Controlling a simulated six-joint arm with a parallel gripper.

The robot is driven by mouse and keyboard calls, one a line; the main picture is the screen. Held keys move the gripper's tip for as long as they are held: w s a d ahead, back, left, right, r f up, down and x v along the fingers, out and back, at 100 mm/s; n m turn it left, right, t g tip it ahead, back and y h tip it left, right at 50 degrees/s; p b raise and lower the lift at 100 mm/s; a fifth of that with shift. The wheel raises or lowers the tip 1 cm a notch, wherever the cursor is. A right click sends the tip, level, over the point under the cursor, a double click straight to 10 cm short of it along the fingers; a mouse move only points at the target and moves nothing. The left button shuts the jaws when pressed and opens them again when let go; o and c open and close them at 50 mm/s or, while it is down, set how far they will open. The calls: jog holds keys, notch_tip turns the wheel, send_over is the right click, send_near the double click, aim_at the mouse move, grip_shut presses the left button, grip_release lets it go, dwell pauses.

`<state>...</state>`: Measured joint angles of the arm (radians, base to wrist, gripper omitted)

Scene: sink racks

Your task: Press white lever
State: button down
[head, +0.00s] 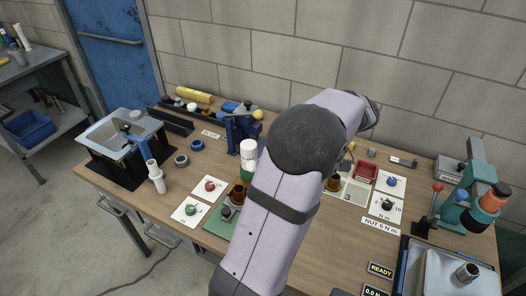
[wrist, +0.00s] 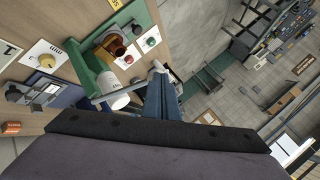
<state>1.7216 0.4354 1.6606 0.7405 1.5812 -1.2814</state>
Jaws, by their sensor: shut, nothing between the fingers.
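A green station (head: 215,221) with a brown cup (head: 237,195) stands left of my arm in the head view. A thick white piece (head: 248,150), seemingly the white lever's handle, rises behind the cup. In the wrist view the green station (wrist: 76,55), the brown cup (wrist: 119,42) and a white cylinder (wrist: 112,84) are at upper left. My gripper (wrist: 160,78) shows there as shut, narrow blue-grey fingers, empty, just right of the white cylinder in the picture. I cannot tell whether it touches anything. My arm hides the gripper in the head view.
A blue press (head: 238,135) with a yellow ball stands behind the white piece. A sink (head: 108,133) and a white pipe-like piece (head: 155,178) are at left. Cards with red (head: 209,186) and green knobs lie in front. A teal press (head: 478,190) stands at right.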

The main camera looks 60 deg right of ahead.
jog(key=s+d+r+n+t+h, duration=0.1)
jog(key=s+d+r+n+t, duration=0.2)
jog(key=r, duration=0.5)
jog(key=s+d+n, duration=0.1)
jog(key=s, duration=0.1)
jog(key=shift+s+d+n+t+b, duration=0.15)
jog(key=shift+s+n+t+b, duration=0.15)
jog(key=shift+s+b, duration=0.05)
jog(key=shift+w, duration=0.1)
jog(key=w+a+f+p, duration=0.3)
jog(key=w+f+p, duration=0.2)
jog(key=w+f, duration=0.2)
jog(key=shift+w+f+p, duration=0.3)
jog(key=shift+w+p, duration=0.1)
jog(key=shift+w, duration=0.15)
jog(key=shift+f, duration=0.1)
